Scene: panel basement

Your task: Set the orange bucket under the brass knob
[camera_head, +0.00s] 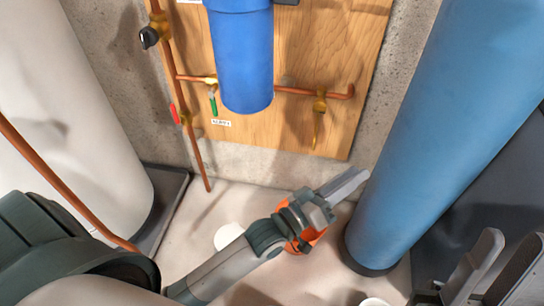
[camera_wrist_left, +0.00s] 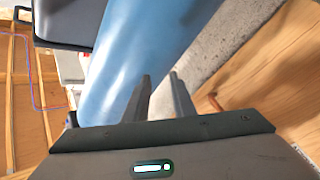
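Orange surfaces, seemingly the orange bucket (camera_head: 318,236), show around my left wrist near the floor in the head view; the rest is hidden behind the wrist. My left gripper (camera_head: 350,184) reaches past it toward the wall, and its fingers (camera_wrist_left: 160,95) stand a little apart with nothing between them in the wrist view. A brass fitting (camera_head: 320,106), likely the brass knob, sits on the copper pipe on the wooden board, above and left of the left gripper. My right gripper (camera_head: 500,265) is at the lower right, fingers apart and empty.
A tall blue cylinder (camera_head: 430,130) stands close right of the left gripper. A white tank (camera_head: 70,110) is at left. A white round object (camera_head: 228,236) lies on the floor.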

